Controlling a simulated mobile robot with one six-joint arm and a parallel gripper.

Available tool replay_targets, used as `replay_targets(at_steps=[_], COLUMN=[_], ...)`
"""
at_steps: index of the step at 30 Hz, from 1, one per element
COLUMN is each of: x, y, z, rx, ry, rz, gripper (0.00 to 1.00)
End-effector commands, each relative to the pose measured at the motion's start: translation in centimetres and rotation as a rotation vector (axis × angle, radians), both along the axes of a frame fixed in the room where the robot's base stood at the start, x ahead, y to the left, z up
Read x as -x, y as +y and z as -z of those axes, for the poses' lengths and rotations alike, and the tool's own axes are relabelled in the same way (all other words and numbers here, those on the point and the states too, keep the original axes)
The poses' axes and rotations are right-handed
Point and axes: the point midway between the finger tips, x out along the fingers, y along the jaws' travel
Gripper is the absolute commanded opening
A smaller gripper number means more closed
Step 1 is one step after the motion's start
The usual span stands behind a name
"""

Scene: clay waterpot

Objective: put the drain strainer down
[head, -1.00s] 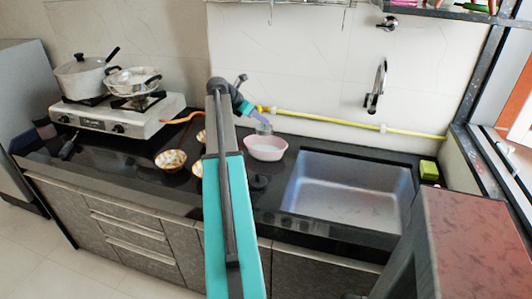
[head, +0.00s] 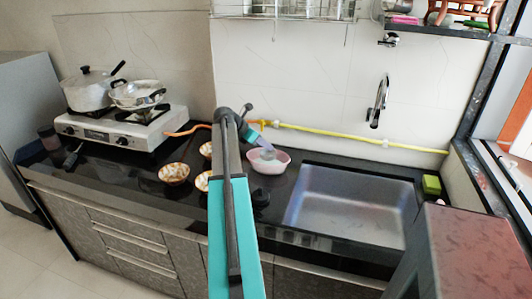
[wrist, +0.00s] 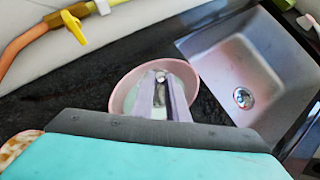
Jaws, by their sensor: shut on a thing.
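The drain strainer is a small greyish metal piece (head: 269,156), mostly hidden by the fingers. It also shows as a small shiny bit between the fingertips in the wrist view (wrist: 161,76). My gripper (head: 263,149), with pale purple fingers (wrist: 161,84), is shut on it. The fingers point down into a pink bowl (head: 282,166), which stands on the black counter left of the sink. In the wrist view the bowl's rim (wrist: 118,99) surrounds the fingertips. I cannot tell whether the strainer touches the bowl's bottom.
The steel sink (head: 350,205) is right of the bowl, with its drain (wrist: 243,98) showing. Several patterned bowls, one of them in front (head: 174,173), stand to the left. A yellow hose (head: 350,139) runs along the wall. A stove (head: 120,130) with pots is further left.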

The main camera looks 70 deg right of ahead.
Motion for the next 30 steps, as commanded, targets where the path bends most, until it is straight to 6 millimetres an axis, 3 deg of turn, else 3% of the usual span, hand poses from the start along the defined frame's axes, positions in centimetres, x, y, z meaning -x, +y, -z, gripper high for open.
replay_targets(at_steps=[14, 24, 30], x=[0.0, 0.0, 0.0], y=[0.0, 0.0, 0.0], z=[0.8, 3.8, 4.3], rx=[0.0, 0.0, 0.0], ry=[0.001, 0.001, -0.001], rz=[-0.001, -0.001, -0.001], gripper=[0.0, 0.0, 0.0])
